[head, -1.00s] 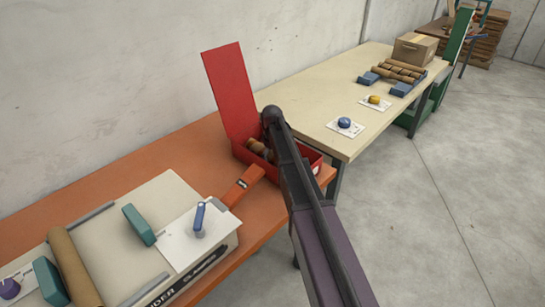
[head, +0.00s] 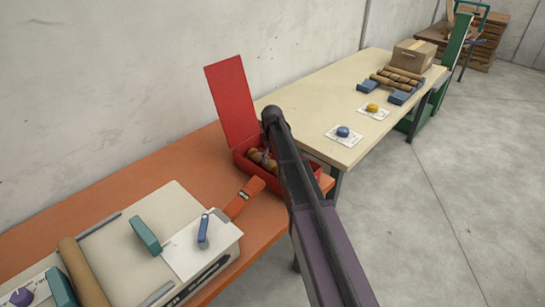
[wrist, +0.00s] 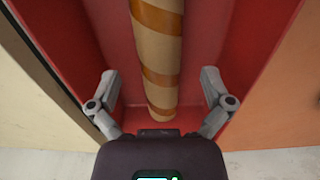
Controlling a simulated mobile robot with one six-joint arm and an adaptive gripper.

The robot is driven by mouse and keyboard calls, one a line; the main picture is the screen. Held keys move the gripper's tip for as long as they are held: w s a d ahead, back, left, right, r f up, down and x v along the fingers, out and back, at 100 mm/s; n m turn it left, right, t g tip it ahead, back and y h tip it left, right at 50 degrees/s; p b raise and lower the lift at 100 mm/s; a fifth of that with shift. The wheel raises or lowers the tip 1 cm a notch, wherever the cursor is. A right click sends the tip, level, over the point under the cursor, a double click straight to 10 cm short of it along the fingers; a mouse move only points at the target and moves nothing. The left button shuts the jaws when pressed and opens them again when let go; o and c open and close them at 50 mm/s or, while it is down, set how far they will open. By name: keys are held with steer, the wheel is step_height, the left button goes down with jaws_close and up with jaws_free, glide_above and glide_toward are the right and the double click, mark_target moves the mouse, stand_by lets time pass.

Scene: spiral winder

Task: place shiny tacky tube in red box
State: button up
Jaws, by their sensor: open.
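The red box (head: 318,168) stands on the orange bench with its tall lid (head: 232,100) raised. A brown tube (head: 260,158) lies in it, partly hidden by my arm. In the wrist view the tube (wrist: 160,60) is tan with an orange-brown spiral stripe and lies lengthwise inside the box (wrist: 262,50). My gripper (wrist: 157,80) is open over the box, one finger on each side of the tube, with gaps between. Neither finger touches the tube. In the head view my arm hides the gripper's fingers. Whether the tube is tacky cannot be seen.
The winder (head: 190,235) with teal blocks and a brown roll (head: 85,272) stands at front left. An orange handle (head: 244,198) is close to the box. A cream table (head: 310,115) behind holds blue and yellow knobs, brown rolls and a cardboard box (head: 414,55). Floor at right is clear.

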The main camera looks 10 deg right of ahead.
mark_target(272, 162)
step_height(272, 162, up, 7)
steer(key=p, duration=0.6)
steer(key=shift+s, duration=0.1)
stand_by(0.6)
steer(key=s+m, duration=0.7)
steer(key=s, duration=2.2)
